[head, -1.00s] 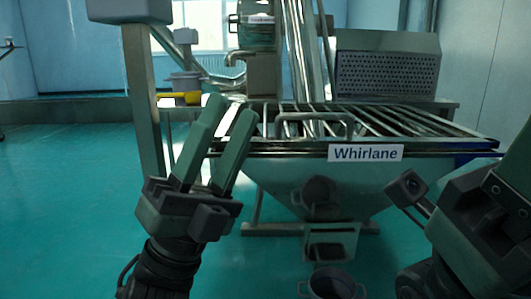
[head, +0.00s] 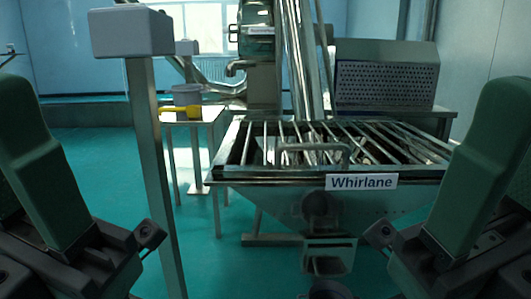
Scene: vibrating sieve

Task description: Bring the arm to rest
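My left gripper (head: 22,95) stands at the left edge of the head view, its broad green finger pointing up. My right gripper (head: 515,95) stands the same way at the right edge. Each is seen side-on with one finger showing, so I cannot tell whether it is open or shut. I see nothing held in either. Both are apart in the picture from the sieve hopper (head: 270,205) between them, which has a metal grate (head: 330,145) with a handle on top and a "Whirlane" label (head: 361,182).
A post with a grey box (head: 131,32) stands left of the hopper. Behind it, a small table (head: 208,116) bears a grey pot (head: 187,94) and a yellow object (head: 180,112). A perforated metal housing (head: 386,82) stands behind the hopper. Open green floor lies at left.

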